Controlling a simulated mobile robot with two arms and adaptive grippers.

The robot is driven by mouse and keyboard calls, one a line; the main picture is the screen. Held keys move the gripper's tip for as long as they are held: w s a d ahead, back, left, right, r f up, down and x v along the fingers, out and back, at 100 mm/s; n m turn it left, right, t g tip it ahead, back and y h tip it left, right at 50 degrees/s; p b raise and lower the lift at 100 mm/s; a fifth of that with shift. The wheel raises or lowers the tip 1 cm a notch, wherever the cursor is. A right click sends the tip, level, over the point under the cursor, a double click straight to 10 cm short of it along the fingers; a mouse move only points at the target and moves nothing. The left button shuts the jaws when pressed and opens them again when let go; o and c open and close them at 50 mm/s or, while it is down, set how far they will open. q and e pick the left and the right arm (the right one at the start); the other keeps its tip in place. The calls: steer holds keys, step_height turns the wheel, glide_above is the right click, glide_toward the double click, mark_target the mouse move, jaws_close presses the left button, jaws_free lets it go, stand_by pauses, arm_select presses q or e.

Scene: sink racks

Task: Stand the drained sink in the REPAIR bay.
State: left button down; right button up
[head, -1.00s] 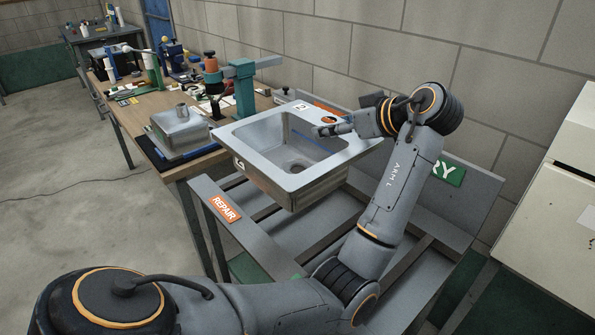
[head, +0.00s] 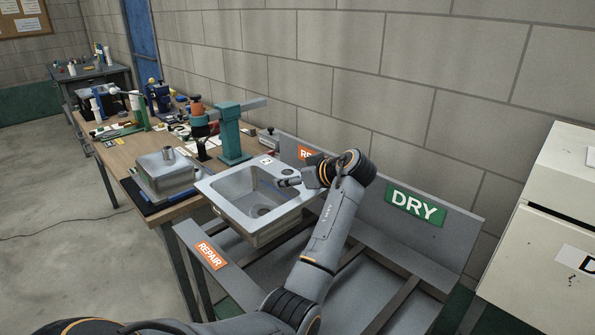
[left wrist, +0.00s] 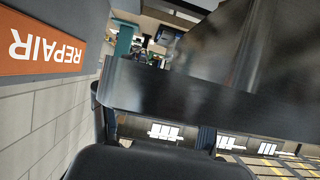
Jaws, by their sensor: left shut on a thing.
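A grey steel sink (head: 228,190) with a square basin and a drain hole is held level in the head view, over the left end of a grey slatted rack. Orange REPAIR signs mark this bay, one on the front rail (head: 211,254) and one on the back panel (head: 306,153), partly hidden by my arm. My left gripper (head: 287,182) is shut on the sink at its back right rim. In the left wrist view, dark gripper parts fill the middle and the REPAIR sign (left wrist: 42,48) is close. I cannot tell whether the sink touches the rack. My right gripper is out of view.
A green DRY sign (head: 415,204) marks the rack's right part, which is empty. A wooden workbench (head: 112,158) with a smaller sink (head: 166,171), a green press (head: 232,133) and tools stands at left. A pale cabinet (head: 545,225) is at right. A block wall runs behind.

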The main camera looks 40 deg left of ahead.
mark_target(321, 192)
arm_select(q)
steer(key=shift+w+a+f, duration=0.1)
steer(key=shift+a+f, duration=0.15)
steer(key=shift+a, duration=0.15)
step_height(321, 192, down, 3)
steer(key=shift+w+a+f+p, duration=0.1)
steer(key=shift+f+p, duration=0.05)
steer(key=shift+p, duration=0.35)
steer(key=shift+c, duration=1.6)
jaws_free()
steer(key=shift+f, duration=0.15)
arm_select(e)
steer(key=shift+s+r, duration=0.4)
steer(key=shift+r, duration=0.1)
arm_select(q)
steer(key=shift+d, duration=0.2)
steer(key=b+v, duration=0.1)
steer(key=v, duration=1.1)
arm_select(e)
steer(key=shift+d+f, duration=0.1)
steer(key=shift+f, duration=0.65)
arm_select(q)
steer(key=shift+a, duration=0.1)
